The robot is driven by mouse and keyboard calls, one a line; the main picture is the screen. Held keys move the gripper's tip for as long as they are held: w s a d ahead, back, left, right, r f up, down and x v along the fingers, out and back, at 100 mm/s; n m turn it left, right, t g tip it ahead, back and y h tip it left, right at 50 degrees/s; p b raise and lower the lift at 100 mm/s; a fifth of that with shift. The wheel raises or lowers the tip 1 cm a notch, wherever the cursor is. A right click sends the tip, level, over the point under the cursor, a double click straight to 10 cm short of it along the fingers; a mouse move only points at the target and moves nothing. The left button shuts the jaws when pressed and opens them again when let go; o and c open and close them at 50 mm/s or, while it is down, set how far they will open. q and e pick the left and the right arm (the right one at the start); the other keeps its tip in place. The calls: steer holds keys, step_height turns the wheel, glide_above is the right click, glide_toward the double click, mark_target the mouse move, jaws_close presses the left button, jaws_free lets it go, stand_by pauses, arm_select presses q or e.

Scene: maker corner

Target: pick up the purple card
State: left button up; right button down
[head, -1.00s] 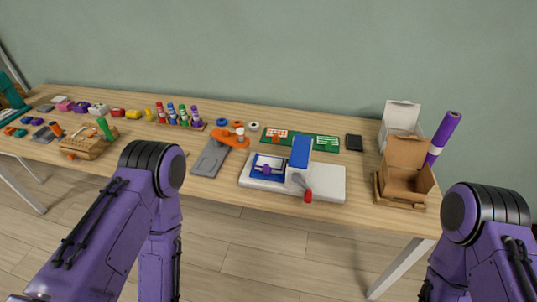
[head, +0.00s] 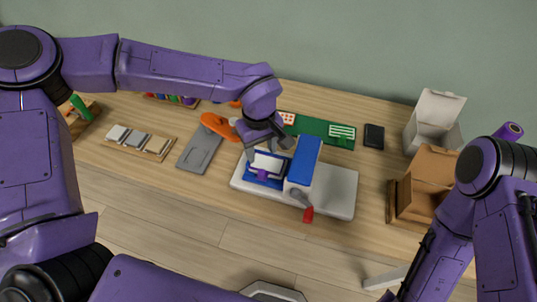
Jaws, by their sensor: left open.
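A small purple piece (head: 263,174) shows on the blue bed (head: 257,182) of a white-based machine (head: 335,190). I cannot tell whether it is the purple card, and no other purple card can be made out.
A red-tipped lever (head: 308,214) sticks out at the machine's front. A grey board (head: 199,150) with an orange part lies left of it. A green board (head: 326,131) and a black slab (head: 374,136) lie behind. Open boxes (head: 425,180) stand at the right.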

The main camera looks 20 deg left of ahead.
mark_target(262, 171)
arm_select(q)
steer(key=s+f, duration=0.2)
steer(key=f, duration=0.1)
steer(key=shift+s+d+f, duration=0.1)
steer(key=shift+f, duration=0.05)
steer(key=f, duration=0.2)
steer(key=w+f+p, duration=0.1)
steer(key=f, duration=0.2)
steer(key=shift+w+d+p, duration=0.1)
steer(key=shift+w+p, duration=0.1)
steer(key=shift+p, duration=0.1)
steer(key=shift+f, duration=0.3)
steer(key=shift+s+r, duration=0.15)
steer(key=shift+s, duration=0.15)
steer(key=shift+w, duration=0.1)
jaws_close()
arm_select(e)
steer(key=shift+s+r, duration=0.75)
steer(key=shift+r, duration=0.15)
